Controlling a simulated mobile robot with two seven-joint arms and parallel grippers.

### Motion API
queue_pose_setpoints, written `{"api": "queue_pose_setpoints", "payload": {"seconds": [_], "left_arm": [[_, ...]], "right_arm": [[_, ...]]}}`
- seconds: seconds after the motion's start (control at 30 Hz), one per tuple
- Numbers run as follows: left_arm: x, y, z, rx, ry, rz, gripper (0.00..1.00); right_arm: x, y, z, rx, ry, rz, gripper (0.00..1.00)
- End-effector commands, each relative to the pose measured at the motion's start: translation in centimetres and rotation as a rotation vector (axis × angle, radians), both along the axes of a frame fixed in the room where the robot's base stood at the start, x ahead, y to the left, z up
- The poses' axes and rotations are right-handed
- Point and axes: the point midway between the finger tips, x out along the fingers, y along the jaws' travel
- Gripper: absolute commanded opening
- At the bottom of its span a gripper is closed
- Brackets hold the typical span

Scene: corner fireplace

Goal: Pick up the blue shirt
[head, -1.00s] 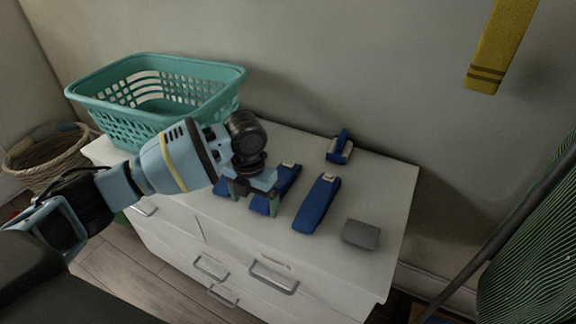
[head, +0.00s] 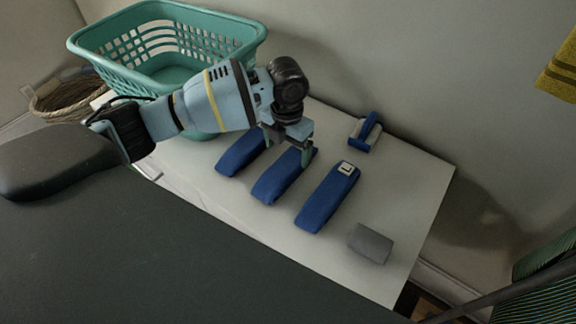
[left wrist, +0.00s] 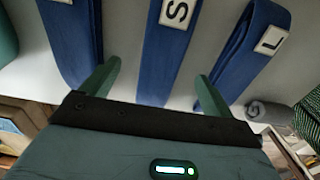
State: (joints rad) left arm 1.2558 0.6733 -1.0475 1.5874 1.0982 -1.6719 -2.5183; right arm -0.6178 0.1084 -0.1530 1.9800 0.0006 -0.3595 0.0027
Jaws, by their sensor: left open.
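Three folded blue shirts lie side by side on the white dresser: a left one (head: 240,154), a middle one (head: 278,178) and a right one (head: 325,200). In the left wrist view, the middle shirt (left wrist: 163,60) has an S tag, and the right shirt (left wrist: 245,55) has an L tag. The left shirt (left wrist: 70,40) has a tag cut off by the frame. My left gripper (head: 289,150) is open and empty over the far end of the middle shirt. In the left wrist view, the left gripper (left wrist: 157,85) has its fingers on either side of that shirt. Contact cannot be told.
A teal laundry basket (head: 115,70) stands on the dresser (head: 405,185) at the left. A blue and white object (head: 365,132) lies at the back, and a grey rolled cloth (head: 370,243) at the right. A wicker basket (head: 70,97) is at far left.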

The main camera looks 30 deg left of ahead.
Motion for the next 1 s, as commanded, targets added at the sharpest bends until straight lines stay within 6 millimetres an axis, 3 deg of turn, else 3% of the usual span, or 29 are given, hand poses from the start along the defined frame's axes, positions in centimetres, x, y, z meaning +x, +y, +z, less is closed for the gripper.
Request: {"api": "queue_pose_setpoints", "payload": {"seconds": [0.27,0.6,0.87,1.0], "left_arm": [[-0.2,-0.1,-1.3,-0.001,0.002,0.0,0.87],[-0.6,-0.3,-5.5,0.0,0.0,0.001,0.87],[-0.6,-0.3,-5.8,0.0,-0.001,0.0,0.87],[-0.6,-0.3,-5.7,0.0,-0.001,0.0,0.73]], "right_arm": [[0.8,0.0,0.5,0.001,-0.018,0.001,0.36],[1.1,-0.2,0.8,-0.004,-0.027,0.007,0.36],[1.0,-0.2,0.7,-0.004,-0.026,0.007,0.36],[1.0,-0.2,0.7,-0.004,-0.026,0.007,0.36]]}}
